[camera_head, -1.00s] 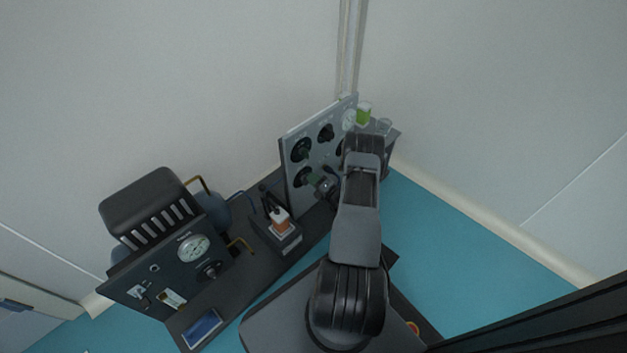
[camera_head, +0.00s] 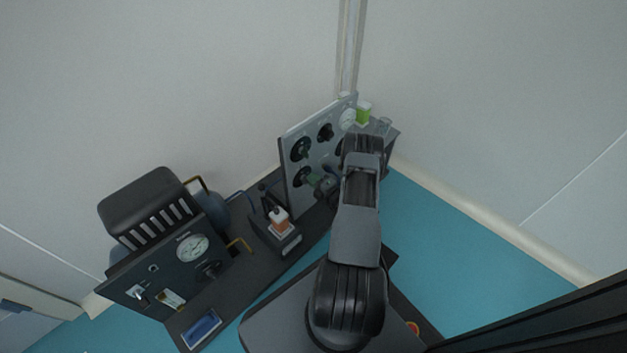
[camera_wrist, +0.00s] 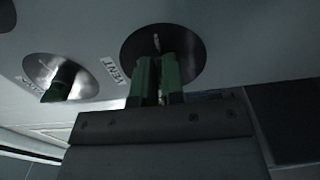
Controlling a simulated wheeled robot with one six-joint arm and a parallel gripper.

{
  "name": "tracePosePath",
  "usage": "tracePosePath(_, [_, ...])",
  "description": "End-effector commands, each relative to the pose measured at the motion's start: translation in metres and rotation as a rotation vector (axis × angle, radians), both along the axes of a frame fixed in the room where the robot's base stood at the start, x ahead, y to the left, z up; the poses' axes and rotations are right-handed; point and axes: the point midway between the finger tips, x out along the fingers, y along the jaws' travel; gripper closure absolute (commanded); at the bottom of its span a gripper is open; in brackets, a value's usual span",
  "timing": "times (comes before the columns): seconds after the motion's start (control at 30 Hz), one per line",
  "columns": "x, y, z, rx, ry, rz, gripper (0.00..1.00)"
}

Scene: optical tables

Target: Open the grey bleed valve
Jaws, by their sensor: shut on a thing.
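My gripper (camera_wrist: 156,75) has two green fingers shut on a knob on the grey panel. The knob's dark round plate (camera_wrist: 190,52) carries a white mark and sits beside a label that seems to read "VENT", upside down. The fingers hide most of the knob's handle, and I cannot tell its colour. A second knob (camera_wrist: 62,80) with a dark green handle is to the left, apart from my gripper. In the head view, my gripper (camera_head: 324,190) is at the lower part of the upright grey panel (camera_head: 290,137), partly hidden by my arm.
Several dark round knobs, one being the upper left knob (camera_head: 301,149), and a gauge (camera_head: 347,119) are on the panel. A small block with an orange-and-white bottle (camera_head: 280,219) stands to its left. A dark console with a gauge (camera_head: 192,248) is further left. A green container (camera_head: 364,112) is behind.

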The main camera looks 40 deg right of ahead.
Motion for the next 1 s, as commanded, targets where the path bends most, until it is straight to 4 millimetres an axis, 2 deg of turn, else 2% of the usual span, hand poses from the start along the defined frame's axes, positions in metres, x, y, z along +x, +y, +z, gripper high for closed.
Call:
tracePosePath(0.07, [0.000, 0.000, -0.001, 0.003, 0.001, -0.002, 1.00])
tracePosePath(0.1, [0.000, 0.000, -0.001, 0.003, 0.001, -0.002, 0.90])
tracePosePath(0.37, [0.000, 0.000, 0.000, 0.001, 0.001, 0.000, 0.66])
tracePosePath(0.67, [-0.004, -0.001, 0.000, 0.000, 0.001, -0.001, 0.66])
tracePosePath(0.77, [-0.015, -0.003, 0.001, 0.002, 0.003, -0.004, 0.66])
tracePosePath(1.0, [-0.062, -0.009, 0.003, 0.003, 0.002, -0.005, 0.66])
